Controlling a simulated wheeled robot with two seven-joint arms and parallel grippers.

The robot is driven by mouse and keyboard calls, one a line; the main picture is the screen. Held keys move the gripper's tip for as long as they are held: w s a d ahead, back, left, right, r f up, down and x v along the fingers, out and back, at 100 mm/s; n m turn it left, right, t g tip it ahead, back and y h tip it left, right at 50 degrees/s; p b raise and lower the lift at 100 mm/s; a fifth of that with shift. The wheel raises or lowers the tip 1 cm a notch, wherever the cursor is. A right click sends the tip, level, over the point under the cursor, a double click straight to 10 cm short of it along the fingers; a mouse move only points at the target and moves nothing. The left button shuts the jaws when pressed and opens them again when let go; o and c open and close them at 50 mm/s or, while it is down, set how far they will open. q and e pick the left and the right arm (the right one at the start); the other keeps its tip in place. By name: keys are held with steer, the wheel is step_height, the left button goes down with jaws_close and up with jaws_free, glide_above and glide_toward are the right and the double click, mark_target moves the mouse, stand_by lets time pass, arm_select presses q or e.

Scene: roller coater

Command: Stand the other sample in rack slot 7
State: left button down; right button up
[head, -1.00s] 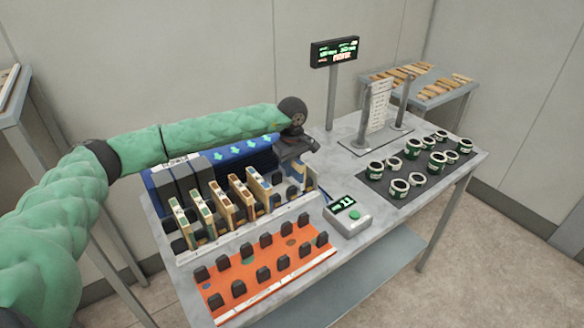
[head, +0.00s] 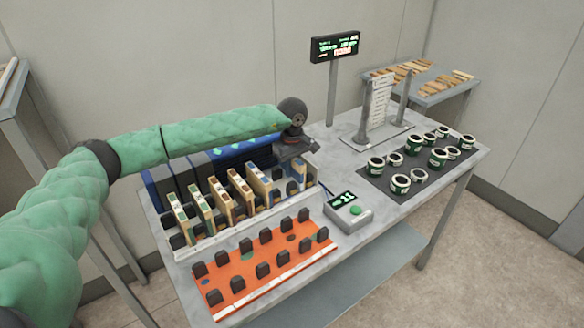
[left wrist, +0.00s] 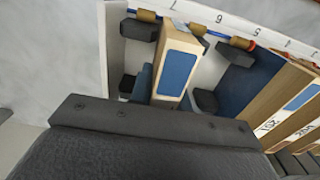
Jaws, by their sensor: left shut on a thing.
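My left gripper (head: 297,150) is over the far right end of the white sample rack (head: 240,240), pointing down. It is shut on a sample, a pale wooden panel with a blue patch (left wrist: 178,72), which stands upright between dark posts near the mark 7 in the left wrist view. Its lower edge is hidden, so I cannot tell whether it is fully seated. In the head view the gripper mostly covers it. Several other samples (head: 221,199) stand upright in the rack to the left. My right gripper is not in view.
An orange rack (head: 262,265) with dark posts is in front. A small box with a green button (head: 348,211) is to its right. Coated cups stand on a dark mat (head: 400,172) at right. A blue machine (head: 225,155) lies behind the rack.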

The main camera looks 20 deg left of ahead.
arm_select(q)
steer(key=shift+f, duration=0.3)
steer(key=c, duration=0.8)
jaws_free()
steer(key=shift+c, duration=0.2)
steer(key=shift+r, duration=4)
